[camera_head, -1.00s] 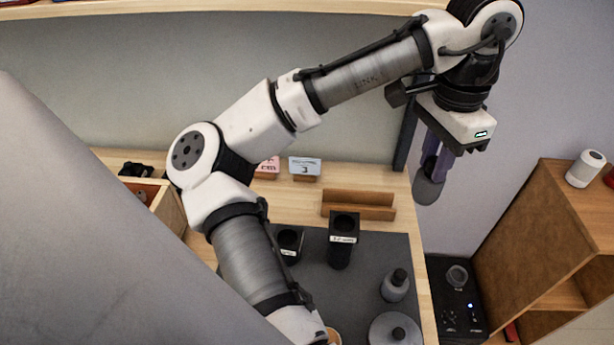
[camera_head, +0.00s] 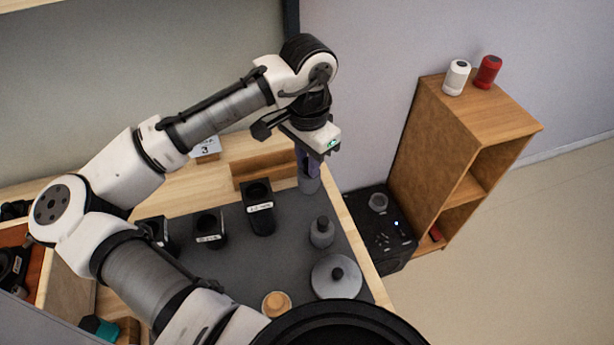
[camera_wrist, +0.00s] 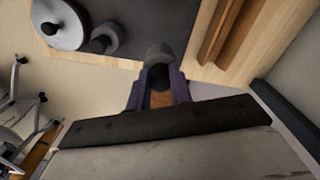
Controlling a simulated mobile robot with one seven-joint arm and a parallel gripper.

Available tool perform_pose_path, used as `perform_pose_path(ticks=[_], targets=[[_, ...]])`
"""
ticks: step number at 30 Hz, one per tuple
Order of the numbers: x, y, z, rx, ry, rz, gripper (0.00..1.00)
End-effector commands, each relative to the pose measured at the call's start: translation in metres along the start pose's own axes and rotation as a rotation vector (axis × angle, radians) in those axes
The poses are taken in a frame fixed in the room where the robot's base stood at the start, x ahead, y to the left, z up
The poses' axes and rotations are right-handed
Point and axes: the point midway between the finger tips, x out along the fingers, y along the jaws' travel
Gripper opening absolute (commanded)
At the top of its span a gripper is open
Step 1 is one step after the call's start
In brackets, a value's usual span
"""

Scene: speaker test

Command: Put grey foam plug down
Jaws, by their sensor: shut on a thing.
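The grey foam plug (camera_head: 309,184) is a grey cylinder hanging at the lower end of my gripper (camera_head: 308,165), near the back right edge of the table. In the wrist view, the plug (camera_wrist: 159,53) sits between the two purple fingers of my gripper (camera_wrist: 159,82), which are shut on it. Behind it in that view are the dark mat's corner and the wooden table edge. I cannot tell whether the plug touches the table or hangs above it.
A wooden rack (camera_head: 262,165) stands behind. Right of the table are a black box (camera_head: 375,235) and a wooden shelf (camera_head: 440,150).

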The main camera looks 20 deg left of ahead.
Motion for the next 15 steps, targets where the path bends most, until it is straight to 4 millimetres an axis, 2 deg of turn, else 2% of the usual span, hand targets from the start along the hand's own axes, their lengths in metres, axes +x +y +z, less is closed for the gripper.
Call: perform_pose_path(ticks=[3, 8, 15], targets=[[0.018, 0.000, 0.000, 0.001, -0.001, 0.000, 0.00], [0.031, 0.000, 0.000, 0.001, 0.000, 0.000, 0.00], [0.061, 0.000, 0.000, 0.001, 0.000, 0.000, 0.00]])
